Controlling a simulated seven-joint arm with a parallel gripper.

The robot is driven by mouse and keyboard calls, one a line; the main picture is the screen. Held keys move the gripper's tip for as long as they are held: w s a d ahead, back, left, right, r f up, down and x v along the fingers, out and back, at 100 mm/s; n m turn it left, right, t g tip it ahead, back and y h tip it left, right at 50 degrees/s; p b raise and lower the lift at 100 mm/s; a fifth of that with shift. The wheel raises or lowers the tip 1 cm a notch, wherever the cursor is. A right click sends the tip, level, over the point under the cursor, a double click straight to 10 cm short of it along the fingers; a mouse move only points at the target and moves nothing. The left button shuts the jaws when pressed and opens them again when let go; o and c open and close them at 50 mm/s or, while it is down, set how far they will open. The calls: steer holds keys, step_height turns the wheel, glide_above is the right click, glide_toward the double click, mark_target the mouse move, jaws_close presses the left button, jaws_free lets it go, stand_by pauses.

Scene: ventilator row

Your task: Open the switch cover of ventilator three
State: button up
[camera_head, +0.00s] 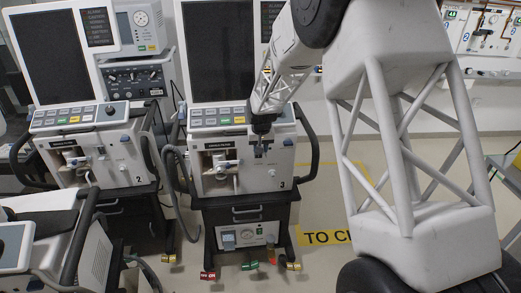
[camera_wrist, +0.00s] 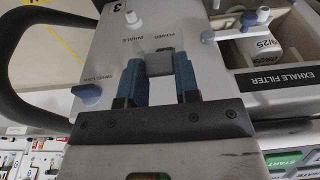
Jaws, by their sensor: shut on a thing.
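Ventilator three (camera_head: 240,185), marked 3, stands in the middle of the head view with its dark screen (camera_head: 220,50) above. In the wrist view its light front panel (camera_wrist: 210,65) carries a POWER label. A small grey switch cover (camera_wrist: 160,64) sits at that label. My gripper (camera_wrist: 158,72) is shut on the switch cover, with one blue finger on each side. In the head view my gripper (camera_head: 262,146) is at the upper right of the ventilator's front. The switch under the cover is hidden, and I cannot tell how far the cover is tilted.
A blue knob (camera_wrist: 80,91) and a pale fitting (camera_wrist: 208,36) stick out of the panel near my fingers. A dark handle (camera_head: 311,145) curves at the ventilator's right side. Ventilator two (camera_head: 95,150) stands to the left.

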steer(key=o, duration=0.9)
steer(key=shift+r, duration=0.1)
steer(key=r, duration=0.5)
steer(key=s+r, duration=0.1)
steer(key=r, duration=0.1)
steer(key=shift+s+r, duration=0.1)
steer(key=shift+r, duration=0.15)
